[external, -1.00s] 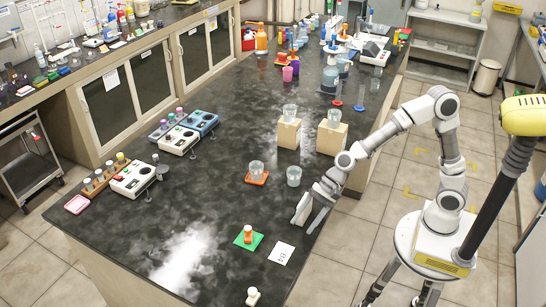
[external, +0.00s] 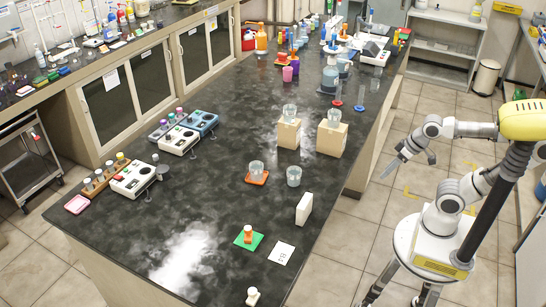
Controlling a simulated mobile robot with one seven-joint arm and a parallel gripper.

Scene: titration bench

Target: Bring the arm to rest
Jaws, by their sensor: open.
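My gripper (external: 405,163) hangs in the air to the right of the black bench (external: 215,190), clear of its edge and over the floor. It is open and nothing shows between its fingers. The arm is folded back toward my base. A white upright block (external: 304,208) stands on the bench near its right edge, apart from my gripper.
Two beakers, one on an orange mat (external: 257,178), one bare (external: 294,176), stand near the block. Two wooden blocks (external: 331,139) carry beakers. Floor around my gripper is clear.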

